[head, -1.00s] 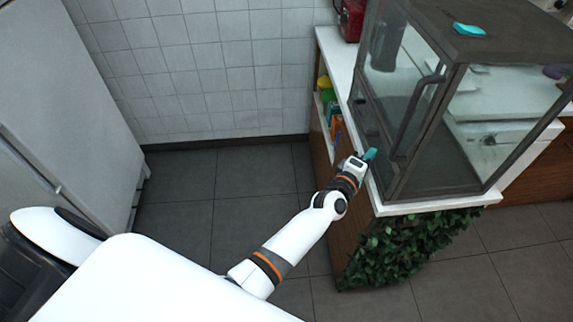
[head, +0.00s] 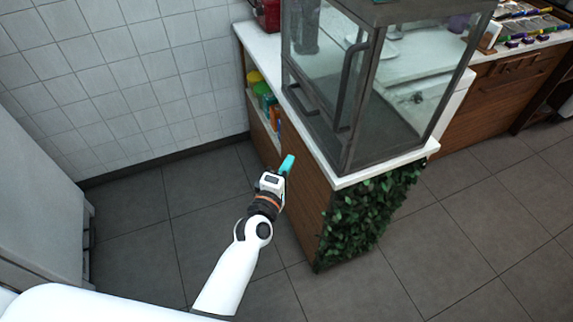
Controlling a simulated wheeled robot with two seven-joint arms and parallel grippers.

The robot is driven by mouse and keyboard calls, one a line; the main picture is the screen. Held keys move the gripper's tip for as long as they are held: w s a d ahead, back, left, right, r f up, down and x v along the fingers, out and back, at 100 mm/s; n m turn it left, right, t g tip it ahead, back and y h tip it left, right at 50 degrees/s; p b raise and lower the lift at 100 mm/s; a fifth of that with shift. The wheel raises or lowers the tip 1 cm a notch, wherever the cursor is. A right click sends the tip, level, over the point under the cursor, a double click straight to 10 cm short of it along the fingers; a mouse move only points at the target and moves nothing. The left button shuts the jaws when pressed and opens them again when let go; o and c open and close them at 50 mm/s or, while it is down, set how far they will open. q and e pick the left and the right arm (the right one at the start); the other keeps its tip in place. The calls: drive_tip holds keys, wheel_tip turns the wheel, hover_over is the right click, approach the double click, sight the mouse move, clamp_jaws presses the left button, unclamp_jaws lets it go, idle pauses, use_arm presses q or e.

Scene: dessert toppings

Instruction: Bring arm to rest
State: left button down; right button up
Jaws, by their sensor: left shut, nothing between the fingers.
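My left arm comes in from the lower left of the head view. Its gripper (head: 287,165), with teal fingertips, is shut and empty. It is over the floor beside the wooden side of the counter (head: 300,190), near the counter's left edge. I cannot tell whether it touches the counter. My right gripper is not in view.
A glass display case (head: 350,100) with a dark frame and handle stands on the white counter top. Green foliage (head: 365,220) covers the counter's front. Small coloured items (head: 265,100) sit on a side shelf. Dark tiled floor (head: 400,265) is free at the lower right.

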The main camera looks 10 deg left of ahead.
use_arm(q)
drive_tip(key=s+a+f+m+g, duration=0.1)
drive_tip(key=s+f+m+g, duration=0.2)
drive_tip(key=s+f, duration=0.55)
drive_tip(key=s+a+f+m+g, duration=0.1)
drive_tip(key=s+f+m+g, duration=0.25)
drive_tip(key=f, duration=0.95)
drive_tip(key=s+a+f+m+g, duration=0.15)
drive_tip(key=s+f+m, duration=0.3)
drive_tip(key=f, duration=0.55)
drive_tip(key=s+a+f+m+g+y, duration=0.1)
drive_tip(key=s+a+f+m+g, duration=0.1)
drive_tip(key=s+f, duration=0.3)
drive_tip(key=s+a+f+m+g+y, duration=0.1)
drive_tip(key=s+a+f+m+g, duration=0.1)
drive_tip(key=s, duration=1.2)
drive_tip(key=s+a+f+m+g+y, duration=0.1)
drive_tip(key=s+a+f+m+g, duration=0.2)
drive_tip(key=s+a+f, duration=0.3)
drive_tip(key=s+f+g, duration=0.1)
drive_tip(key=s+f, duration=0.1)
drive_tip(key=s, duration=0.2)
drive_tip(key=shift+s+g, duration=0.25)
drive_tip(key=shift+g, duration=0.05)
drive_tip(key=shift+f, duration=0.1)
